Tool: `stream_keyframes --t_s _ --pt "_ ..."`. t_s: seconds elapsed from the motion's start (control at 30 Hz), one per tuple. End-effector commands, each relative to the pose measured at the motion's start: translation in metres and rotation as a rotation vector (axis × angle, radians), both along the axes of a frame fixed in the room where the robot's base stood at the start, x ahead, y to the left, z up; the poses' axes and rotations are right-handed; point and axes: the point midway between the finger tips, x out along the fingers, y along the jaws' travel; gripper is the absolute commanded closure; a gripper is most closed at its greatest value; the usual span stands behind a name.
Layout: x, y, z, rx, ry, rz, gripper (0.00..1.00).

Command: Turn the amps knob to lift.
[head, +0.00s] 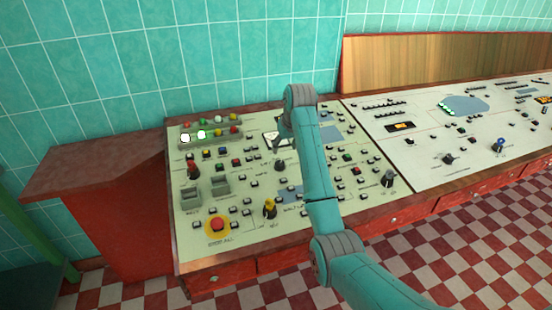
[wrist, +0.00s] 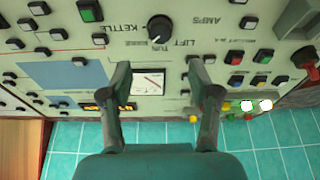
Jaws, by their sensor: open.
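A dark round knob (wrist: 160,28) sits on the cream panel at the top middle of the wrist view, with KETTLE, TUN and LIFT lettered around it and AMPS to its right. The lettering is upside down there. The pointer seems to face TUN, but this is hard to tell. The knob also shows in the head view (head: 281,165), left of my arm. My gripper (wrist: 159,68) is open and empty, its two fingers apart over a white meter (wrist: 149,82), on the meter's side of the knob. In the head view my gripper (head: 279,137) is partly hidden by my arm.
A red mushroom button (head: 217,224) on a yellow base, a yellow-topped knob (head: 269,208) and a red-handled knob (head: 193,170) stand up from the panel. Rows of small buttons surround them. Coloured lamps (head: 218,128) line the back. Teal tiled wall rises behind.

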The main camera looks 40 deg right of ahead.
Motion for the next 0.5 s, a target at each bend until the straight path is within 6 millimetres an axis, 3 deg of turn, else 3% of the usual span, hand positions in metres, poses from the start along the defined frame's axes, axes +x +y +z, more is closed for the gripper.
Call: stream_keyframes --t_s 0.5 --pt "0.03 -0.007 -0.077 0.002 0.003 0.0 0.38"
